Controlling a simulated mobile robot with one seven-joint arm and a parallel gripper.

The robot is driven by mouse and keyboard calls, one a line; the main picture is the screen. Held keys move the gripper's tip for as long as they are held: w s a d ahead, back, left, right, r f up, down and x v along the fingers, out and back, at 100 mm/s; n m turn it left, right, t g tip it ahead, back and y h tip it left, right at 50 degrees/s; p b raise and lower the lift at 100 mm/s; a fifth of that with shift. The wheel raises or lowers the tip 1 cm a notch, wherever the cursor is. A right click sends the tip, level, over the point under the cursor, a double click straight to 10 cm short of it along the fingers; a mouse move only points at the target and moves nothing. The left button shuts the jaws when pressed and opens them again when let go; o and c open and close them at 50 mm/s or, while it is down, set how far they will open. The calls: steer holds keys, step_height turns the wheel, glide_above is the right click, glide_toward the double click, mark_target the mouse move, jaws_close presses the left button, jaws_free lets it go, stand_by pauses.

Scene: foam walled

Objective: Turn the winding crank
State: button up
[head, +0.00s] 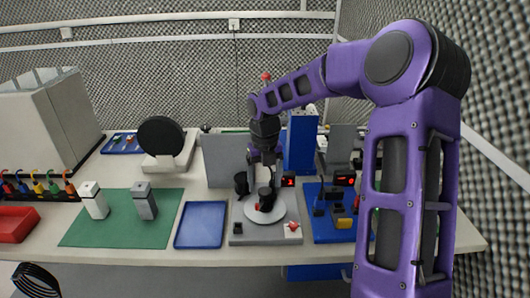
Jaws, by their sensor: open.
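My gripper (266,170) hangs open and points down over the grey station in the middle of the table. Below it, the station has a pale round disc (264,213) with a black cylindrical piece (265,197) on it and a little red beside that. Another black upright piece (241,183) stands at the disc's back left. No part is clearly recognisable as the winding crank at this size. The fingertips are small and partly lost against the station, so I cannot tell whether they touch anything.
A red knob (293,227) sits at the station's front right. A blue tray (201,224) and green mat (122,217) with two small blocks lie left. A blue station (331,226) stands right. A black disc on a stand (161,137) and a tall blue block (301,142) stand behind.

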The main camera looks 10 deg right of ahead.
mark_target(265, 190)
step_height(265, 190, up, 16)
steer(key=shift+f, duration=0.2)
